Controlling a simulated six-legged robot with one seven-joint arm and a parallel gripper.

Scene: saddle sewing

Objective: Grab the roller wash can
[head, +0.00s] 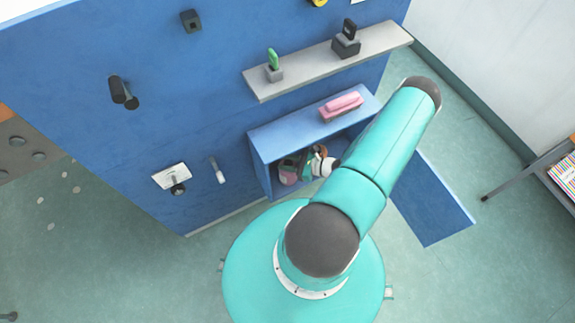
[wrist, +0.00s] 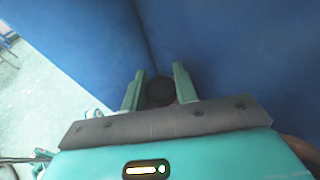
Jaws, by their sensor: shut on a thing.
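My gripper (wrist: 158,88) shows in the wrist view with its two green fingers on either side of a round, dark-topped thing, which I take for the roller wash can (wrist: 160,93). The fingers are shut on it. Only its dark top shows clearly; the rest is hidden. In the head view my gripper (head: 306,165) is inside the open blue cabinet, under its top. A pinkish rounded thing (head: 288,176) shows beside the fingers there, partly hidden; I cannot tell whether it is the can.
The blue cabinet (head: 262,147) has walls close around the gripper. A pink item (head: 341,105) lies on its top. Above, a grey shelf (head: 300,72) carries a small cactus (head: 273,60) and a dark block (head: 346,42). A blue panel (head: 432,205) extends at the right.

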